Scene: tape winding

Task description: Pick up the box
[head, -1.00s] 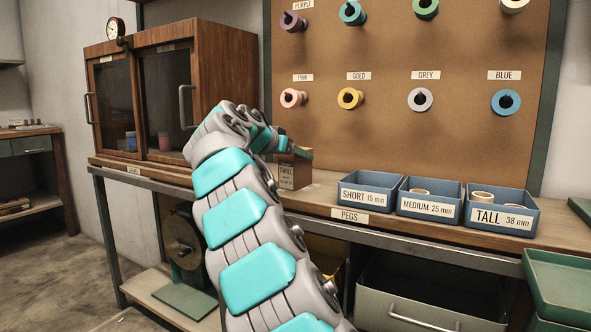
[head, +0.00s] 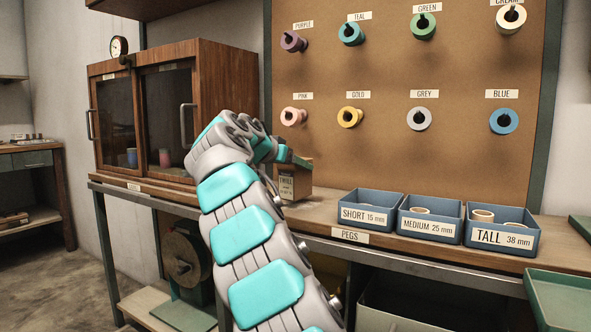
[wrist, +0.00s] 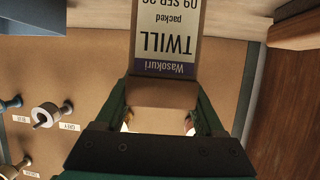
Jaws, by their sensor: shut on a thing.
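The box (head: 293,182) is a small brown cardboard carton with a printed label. In the head view it is at the back of the bench, right of the wooden cabinet and partly behind my arm. In the wrist view the box (wrist: 166,42) shows a label reading "Wasokuri TWILL packed", upside down in the picture. My gripper (wrist: 160,118) is shut on the box, one green finger on each side. In the head view my gripper (head: 290,158) is mostly hidden by my arm. I cannot tell whether the box is clear of the bench.
Blue bins of pegs (head: 370,222) stand on the bench (head: 326,210) to the right. A pegboard (head: 385,160) with coloured tape rolls rises behind. The glass-doored wooden cabinet (head: 225,70) stands close on the left. A green tray (head: 560,295) is at lower right.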

